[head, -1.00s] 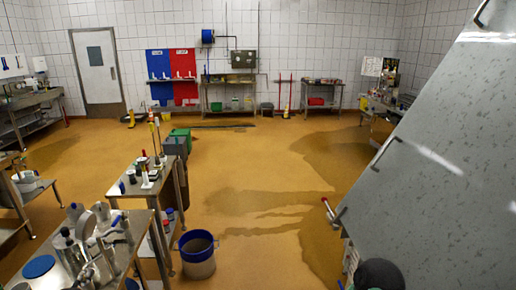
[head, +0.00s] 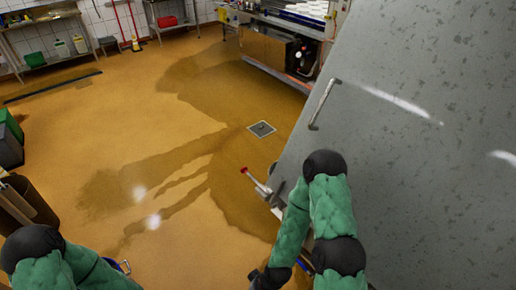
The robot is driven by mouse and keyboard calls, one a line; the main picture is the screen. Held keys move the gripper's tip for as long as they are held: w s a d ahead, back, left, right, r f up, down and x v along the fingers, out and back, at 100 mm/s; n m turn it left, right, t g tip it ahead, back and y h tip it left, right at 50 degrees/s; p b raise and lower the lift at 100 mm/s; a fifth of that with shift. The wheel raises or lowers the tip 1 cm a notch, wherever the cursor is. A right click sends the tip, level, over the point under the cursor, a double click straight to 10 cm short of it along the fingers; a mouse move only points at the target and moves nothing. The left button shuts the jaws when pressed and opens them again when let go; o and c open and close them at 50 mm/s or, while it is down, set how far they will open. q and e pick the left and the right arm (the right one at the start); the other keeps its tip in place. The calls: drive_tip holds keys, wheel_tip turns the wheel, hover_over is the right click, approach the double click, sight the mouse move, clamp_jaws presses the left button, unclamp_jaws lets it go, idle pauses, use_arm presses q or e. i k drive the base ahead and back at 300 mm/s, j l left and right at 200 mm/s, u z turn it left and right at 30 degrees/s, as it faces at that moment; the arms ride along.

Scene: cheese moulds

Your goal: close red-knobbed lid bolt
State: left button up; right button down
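The lid is a large grey speckled panel (head: 430,150) that stands tilted and fills the right of the head view. The red knob (head: 244,170) sits on the end of a pale metal bolt (head: 260,186) at the lid's lower left edge. My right arm, in green sleeves with black joints, rises in front of the lid and bends back down. A dark wrist part shows at the bottom edge, below the bolt and apart from it. My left arm is at the bottom left, far from the bolt. Neither gripper's fingers are visible.
A bar handle (head: 322,104) is fixed on the lid. Wet floor (head: 240,190) with a square drain (head: 262,129) lies left of the lid. Steel benches stand along the back, and the middle floor is clear. A blue rim (head: 122,266) shows beside my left arm.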

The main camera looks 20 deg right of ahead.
sight(244, 169)
drive_tip(key=i+j+z, duration=0.15)
drive_tip(key=i+z, duration=0.3)
drive_tip(key=i+j+z, duration=0.2)
drive_tip(key=z, duration=0.2)
drive_tip(key=i+j+z, duration=0.25)
drive_tip(key=z, duration=0.2)
drive_tip(key=i+j+z, duration=0.15)
drive_tip(key=j+z, duration=0.3)
drive_tip(key=i+j+z, duration=0.1)
drive_tip(key=j+z, duration=0.35)
drive_tip(key=j, duration=0.1)
